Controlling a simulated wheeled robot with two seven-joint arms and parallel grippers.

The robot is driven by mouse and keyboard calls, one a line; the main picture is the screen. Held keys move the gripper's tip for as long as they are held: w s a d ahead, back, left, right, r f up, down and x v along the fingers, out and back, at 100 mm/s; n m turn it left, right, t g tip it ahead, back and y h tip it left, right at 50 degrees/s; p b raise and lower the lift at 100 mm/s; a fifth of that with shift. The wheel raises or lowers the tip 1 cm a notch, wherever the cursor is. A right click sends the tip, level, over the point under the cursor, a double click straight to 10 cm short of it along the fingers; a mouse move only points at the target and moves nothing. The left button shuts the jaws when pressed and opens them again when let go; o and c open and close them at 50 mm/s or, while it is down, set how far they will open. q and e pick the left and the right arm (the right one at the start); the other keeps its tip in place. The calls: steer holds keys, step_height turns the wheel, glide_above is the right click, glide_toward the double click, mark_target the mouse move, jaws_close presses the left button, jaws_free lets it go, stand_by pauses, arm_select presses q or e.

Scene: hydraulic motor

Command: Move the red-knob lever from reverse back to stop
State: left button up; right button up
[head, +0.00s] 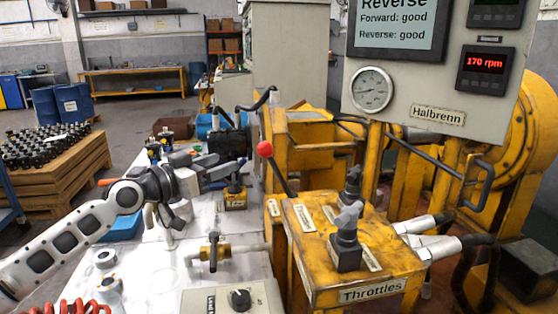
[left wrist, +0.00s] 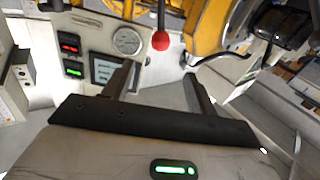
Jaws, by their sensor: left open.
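The lever's red knob (head: 265,148) tops a dark rod (head: 279,174) that leans up and to the left from the yellow throttle box. My left gripper (head: 229,165) is open and empty, to the left of the knob and apart from it. In the left wrist view the red knob (left wrist: 160,41) shows beyond and between the two spread fingers (left wrist: 158,80), touching neither. The screen (head: 397,25) reads "Reverse", with "Forward: good" and "Reverse: good" under it. My right gripper is not in view.
A brass valve (head: 214,252) and a knob panel (head: 236,299) sit at the front. A gauge (head: 372,88) and a 170 rpm readout (head: 485,62) are on the upright panel.

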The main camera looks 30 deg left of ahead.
arm_select(q)
steer(key=w, duration=0.1)
steer(key=p, duration=0.2)
glide_above(276, 170)
steer(key=w+a, duration=0.1)
steer(key=a, duration=0.1)
steer(key=shift+w+d+f, duration=0.1)
steer(key=shift+f, duration=0.2)
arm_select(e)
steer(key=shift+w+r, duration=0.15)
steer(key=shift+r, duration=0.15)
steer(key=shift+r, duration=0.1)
